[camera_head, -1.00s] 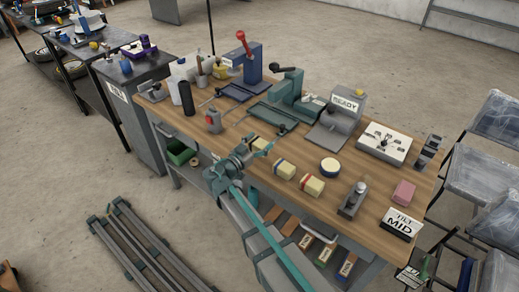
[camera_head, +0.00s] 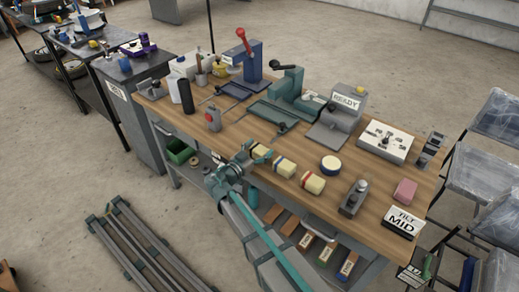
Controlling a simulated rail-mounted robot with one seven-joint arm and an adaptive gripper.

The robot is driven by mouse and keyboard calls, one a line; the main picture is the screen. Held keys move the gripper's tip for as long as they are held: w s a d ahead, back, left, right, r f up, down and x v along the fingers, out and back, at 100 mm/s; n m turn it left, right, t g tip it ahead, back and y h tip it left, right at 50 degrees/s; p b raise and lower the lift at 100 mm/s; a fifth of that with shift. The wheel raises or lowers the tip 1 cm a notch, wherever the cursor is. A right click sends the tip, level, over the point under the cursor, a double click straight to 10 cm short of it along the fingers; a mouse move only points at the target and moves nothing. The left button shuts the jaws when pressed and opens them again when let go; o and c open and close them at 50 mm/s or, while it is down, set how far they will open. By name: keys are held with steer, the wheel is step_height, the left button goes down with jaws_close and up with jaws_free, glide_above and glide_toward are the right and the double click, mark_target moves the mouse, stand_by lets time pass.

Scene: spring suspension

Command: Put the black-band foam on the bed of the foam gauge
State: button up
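Three cream foam blocks stand in a slanting row near the front edge of the wooden bench. The leftmost foam (camera_head: 261,151) is partly hidden by my gripper, and its band is too small to tell clearly. The middle block (camera_head: 285,166) has a blue band and the right one (camera_head: 313,182) a red band. My gripper (camera_head: 257,154) is at the front side of the leftmost foam, with its teal fingers apart. I cannot tell whether they touch it. A grey device with a READY sign (camera_head: 345,103) and a flat grey bed (camera_head: 326,136), apparently the foam gauge, stands farther back.
A teal machine (camera_head: 287,97) and a blue press (camera_head: 252,62) stand left of the READY device. Bare bench lies between the foams and the devices.

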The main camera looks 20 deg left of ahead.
steer(key=shift+o, duration=0.8)
steer(key=p, duration=0.3)
steer(key=shift+r, duration=0.25)
steer(key=b+v, duration=0.4)
steer(key=v, duration=0.6)
steer(key=shift+s+a+f, duration=0.3)
steer(key=shift+s+f, duration=0.05)
